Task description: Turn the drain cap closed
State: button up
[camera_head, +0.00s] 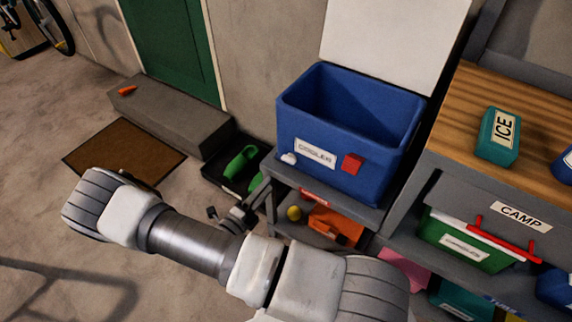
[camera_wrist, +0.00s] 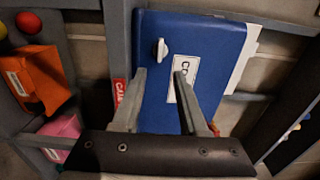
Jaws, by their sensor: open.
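The blue cooler (camera_head: 330,120) stands on a grey shelf with its white lid (camera_head: 395,40) raised. Its small white drain cap (camera_head: 289,158) sits low on the front, at the left end, beside the cooler label. In the wrist view the white cap (camera_wrist: 161,50) shows on the blue wall (camera_wrist: 205,35), just beyond my fingertips. My gripper (camera_wrist: 160,76) is open and empty, its fingers pointing toward the cooler front and apart from the cap. In the head view my gripper (camera_head: 226,214) is small and partly hidden by my arm, left of and below the cooler.
A red block (camera_head: 352,164) is on the cooler front. Below are a yellow ball (camera_head: 294,213) and an orange bag (camera_head: 336,226). A wooden-topped bench (camera_head: 540,95) stands right, bearing a teal ice pack (camera_head: 498,140). Green shoes (camera_head: 242,166) lie on a tray left. Floor at left is open.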

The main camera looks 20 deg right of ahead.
aim_at(288, 162)
jog(key=b+x, duration=0.2)
jog(key=x, duration=0.9)
grip_shut()
